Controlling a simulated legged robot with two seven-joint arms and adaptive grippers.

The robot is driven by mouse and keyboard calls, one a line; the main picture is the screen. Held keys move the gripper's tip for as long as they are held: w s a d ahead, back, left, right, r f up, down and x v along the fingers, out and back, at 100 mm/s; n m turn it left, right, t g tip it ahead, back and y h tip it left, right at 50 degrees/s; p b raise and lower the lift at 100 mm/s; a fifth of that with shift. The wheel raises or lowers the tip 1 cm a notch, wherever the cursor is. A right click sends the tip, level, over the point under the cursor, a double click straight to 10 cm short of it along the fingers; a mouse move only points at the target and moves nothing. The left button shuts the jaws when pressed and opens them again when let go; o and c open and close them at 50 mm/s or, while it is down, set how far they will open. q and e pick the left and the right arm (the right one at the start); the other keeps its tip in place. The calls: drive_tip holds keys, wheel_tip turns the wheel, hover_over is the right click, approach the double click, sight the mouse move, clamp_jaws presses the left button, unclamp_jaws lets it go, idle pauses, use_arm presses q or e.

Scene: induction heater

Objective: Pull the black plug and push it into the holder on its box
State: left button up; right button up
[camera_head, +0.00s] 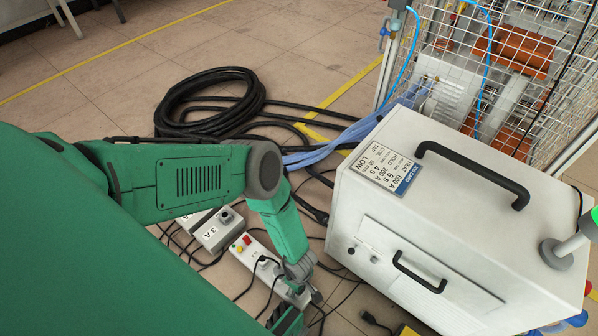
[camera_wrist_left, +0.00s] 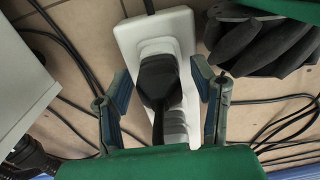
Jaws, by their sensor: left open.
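The black plug (camera_wrist_left: 158,85) sits in a socket of the white power strip (camera_wrist_left: 128,38) in the left wrist view. My left gripper (camera_wrist_left: 160,85) is open, with one blue-padded finger on each side of the plug. No clear contact with the plug shows. In the head view the power strip (camera_head: 252,252) lies on the floor, with a red and a yellow button at its far end. A grey box labelled 3A (camera_head: 214,230) with a knob stands left of the strip. I cannot make out a plug holder on it. My right gripper is not in view.
A large white heater box (camera_head: 450,230) with black handles stands close to the right of the strip. Loose black cables lie around the strip. A thick black hose coil (camera_head: 208,95) lies behind. A wire mesh cage (camera_head: 520,70) stands at the back right.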

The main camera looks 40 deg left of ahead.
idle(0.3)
use_arm(q)
clamp_jaws()
drive_tip(key=shift+r, duration=0.15)
drive_tip(key=shift+r+p, duration=2.55)
drive_tip(key=shift+r, duration=0.35)
